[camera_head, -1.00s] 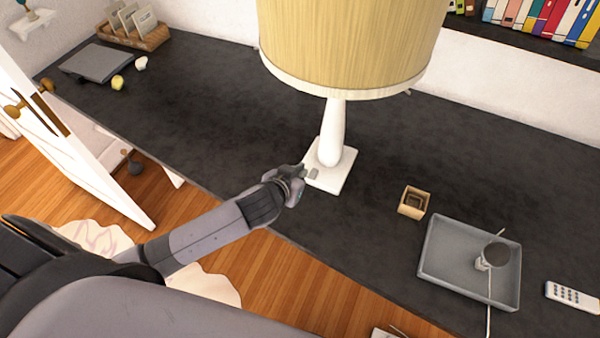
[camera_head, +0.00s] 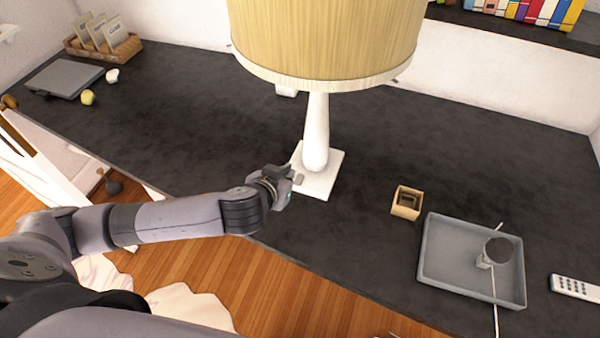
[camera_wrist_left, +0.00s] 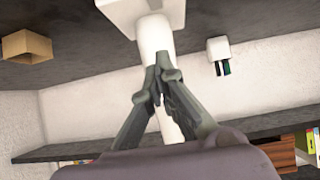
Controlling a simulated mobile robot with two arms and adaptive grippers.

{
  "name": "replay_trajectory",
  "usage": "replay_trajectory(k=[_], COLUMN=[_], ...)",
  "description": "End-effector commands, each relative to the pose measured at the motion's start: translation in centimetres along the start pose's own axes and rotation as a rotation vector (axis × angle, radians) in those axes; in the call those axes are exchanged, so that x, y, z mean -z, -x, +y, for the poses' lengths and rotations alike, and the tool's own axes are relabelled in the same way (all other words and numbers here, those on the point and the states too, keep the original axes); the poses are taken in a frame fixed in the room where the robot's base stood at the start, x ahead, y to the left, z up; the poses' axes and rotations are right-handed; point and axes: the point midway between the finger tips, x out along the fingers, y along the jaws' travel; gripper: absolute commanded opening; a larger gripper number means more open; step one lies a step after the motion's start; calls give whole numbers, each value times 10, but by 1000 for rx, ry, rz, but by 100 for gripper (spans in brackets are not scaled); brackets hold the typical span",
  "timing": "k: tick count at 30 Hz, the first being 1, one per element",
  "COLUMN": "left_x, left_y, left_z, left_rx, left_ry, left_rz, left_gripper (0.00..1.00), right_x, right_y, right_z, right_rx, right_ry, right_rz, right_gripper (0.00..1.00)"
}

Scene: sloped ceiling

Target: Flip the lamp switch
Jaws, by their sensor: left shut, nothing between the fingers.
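The lamp has a wide yellow shade (camera_head: 325,40), a white stem (camera_head: 317,135) and a square white base (camera_head: 325,175) on the dark desk. My left gripper (camera_head: 293,178) is at the front left edge of the base. In the left wrist view its fingertips (camera_wrist_left: 158,77) are together and empty, in front of the lamp's stem (camera_wrist_left: 157,40), with the base (camera_wrist_left: 140,8) at the top of the picture. I cannot make out the switch; the gripper covers part of the base. Whether the fingers touch the lamp is unclear. My right gripper is not in view.
A small open wooden box (camera_head: 407,203) and a grey tray (camera_head: 440,270) with a small cup-like object lie right of the lamp. A remote (camera_head: 575,287) is at the far right. A laptop-like grey slab (camera_head: 65,78) lies far left.

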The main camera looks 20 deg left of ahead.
Motion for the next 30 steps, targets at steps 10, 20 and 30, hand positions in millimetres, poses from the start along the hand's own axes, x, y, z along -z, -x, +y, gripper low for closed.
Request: replay_trajectory(k=[10, 20, 30], left_x=[1, 2, -11], left_y=[-10, -63, -112], left_z=[0, 0, 0], left_rx=[2, 2, 1], left_ry=[-1, -1, -3], left_rz=[0, 0, -2], left_gripper=[0, 0, 0], right_x=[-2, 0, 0], right_y=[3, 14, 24], right_z=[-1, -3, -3], right_rx=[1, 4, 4], right_ry=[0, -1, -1], right_rz=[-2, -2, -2], right_gripper=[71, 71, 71])
